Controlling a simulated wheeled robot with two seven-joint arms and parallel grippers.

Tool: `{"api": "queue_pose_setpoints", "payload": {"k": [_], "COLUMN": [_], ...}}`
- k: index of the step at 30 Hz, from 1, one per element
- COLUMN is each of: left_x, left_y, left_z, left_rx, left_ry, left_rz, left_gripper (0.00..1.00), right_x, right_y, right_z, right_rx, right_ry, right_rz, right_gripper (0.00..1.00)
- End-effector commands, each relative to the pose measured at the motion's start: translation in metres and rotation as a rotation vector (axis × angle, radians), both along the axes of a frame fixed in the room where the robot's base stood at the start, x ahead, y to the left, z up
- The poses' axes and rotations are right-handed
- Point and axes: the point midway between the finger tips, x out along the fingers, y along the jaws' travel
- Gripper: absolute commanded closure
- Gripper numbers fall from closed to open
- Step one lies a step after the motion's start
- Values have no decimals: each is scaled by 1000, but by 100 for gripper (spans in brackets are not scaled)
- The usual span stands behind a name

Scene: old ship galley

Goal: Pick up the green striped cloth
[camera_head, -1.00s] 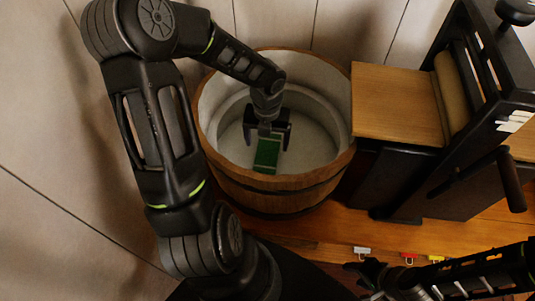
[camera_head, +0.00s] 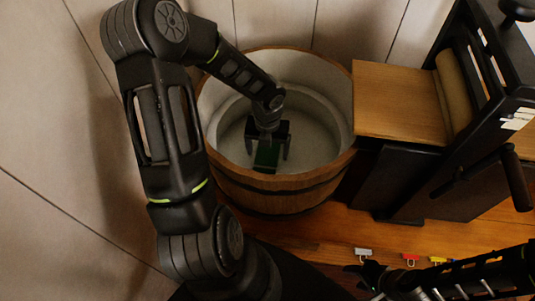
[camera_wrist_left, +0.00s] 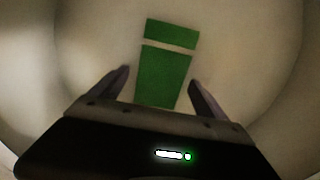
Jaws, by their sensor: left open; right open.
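The green striped cloth (camera_head: 267,156) lies inside the round wooden tub (camera_head: 285,190), low against its pale inner floor. In the left wrist view the cloth (camera_wrist_left: 165,75) is a green strip with a pale stripe across it near its far end. My left gripper (camera_head: 268,154) reaches down into the tub over the cloth. Its open fingers (camera_wrist_left: 160,85) stand one on each side of the cloth, with a gap on both sides. My right gripper (camera_head: 365,278) is at the bottom of the head view, empty and away from the tub.
A mangle-like machine with a dark frame, a roller (camera_head: 451,90) and a wooden board (camera_head: 398,100) stands right of the tub. Several small coloured clips (camera_head: 410,259) lie on the wooden floor (camera_head: 325,240) near my right arm. The tub's walls surround my left gripper.

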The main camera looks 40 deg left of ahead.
Motion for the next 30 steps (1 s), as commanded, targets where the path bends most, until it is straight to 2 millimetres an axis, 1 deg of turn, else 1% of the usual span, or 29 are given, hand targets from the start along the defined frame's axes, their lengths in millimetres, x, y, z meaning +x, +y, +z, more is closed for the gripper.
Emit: {"api": "queue_pose_setpoints", "payload": {"k": [10, 30], "left_x": [0, 0], "left_y": [0, 0], "left_z": [0, 0], "left_rx": [0, 0], "left_ry": [0, 0], "left_rz": [0, 0], "left_gripper": [15, 69], "right_x": [0, 0], "right_y": [0, 0], "right_z": [0, 0], "right_rx": [0, 0], "right_ry": [0, 0], "right_rz": [0, 0], "right_gripper": [53, 53]}}
